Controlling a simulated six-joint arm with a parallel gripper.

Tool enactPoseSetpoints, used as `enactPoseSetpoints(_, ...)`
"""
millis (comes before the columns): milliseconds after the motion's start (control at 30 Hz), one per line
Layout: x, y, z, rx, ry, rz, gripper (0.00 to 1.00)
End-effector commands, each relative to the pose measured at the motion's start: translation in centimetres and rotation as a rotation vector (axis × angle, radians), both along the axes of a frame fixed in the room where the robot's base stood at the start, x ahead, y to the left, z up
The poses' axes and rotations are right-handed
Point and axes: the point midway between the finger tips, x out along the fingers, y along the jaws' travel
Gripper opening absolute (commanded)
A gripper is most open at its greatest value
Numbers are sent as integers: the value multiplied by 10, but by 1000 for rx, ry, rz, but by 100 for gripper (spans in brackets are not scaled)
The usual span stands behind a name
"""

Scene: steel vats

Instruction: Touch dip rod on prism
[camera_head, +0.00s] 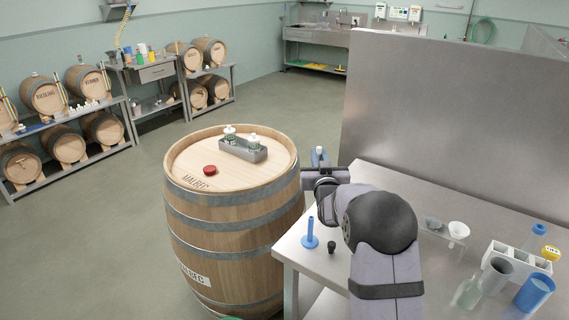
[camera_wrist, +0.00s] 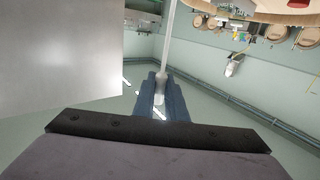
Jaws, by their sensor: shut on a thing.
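My gripper (camera_wrist: 160,92) is shut on a thin pale rod, the dip rod (camera_wrist: 168,40), which runs up and away from between the dark blue fingers in the wrist view. In the head view my gripper (camera_head: 319,160) hangs in the air between the barrel's right side and the steel table's left corner. The rod cannot be made out in the head view. I cannot pick out the prism in either view. No contact between the rod and another thing shows.
The Malbec barrel (camera_head: 187,157) carries a grey caddy (camera_head: 243,150) with two bottles and a red bung (camera_head: 209,170). The steel table (camera_head: 345,287) bears a blue stand (camera_head: 310,235), a black stopper (camera_head: 332,247), a white funnel (camera_head: 459,230), a rack (camera_head: 518,258) and cups. A tall steel panel (camera_head: 455,120) stands behind.

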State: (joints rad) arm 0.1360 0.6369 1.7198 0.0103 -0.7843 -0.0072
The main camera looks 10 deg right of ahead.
Motion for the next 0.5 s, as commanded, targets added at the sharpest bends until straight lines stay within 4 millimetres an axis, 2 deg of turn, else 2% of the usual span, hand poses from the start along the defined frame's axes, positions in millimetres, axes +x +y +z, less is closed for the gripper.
enactPoseSetpoints(33,-5,-18,10,0,0,-35,0)
enactPoseSetpoints(267,-32,-93,30,0,0,-182,0)
enactPoseSetpoints(500,-75,-176,49,0,0,-358,0)
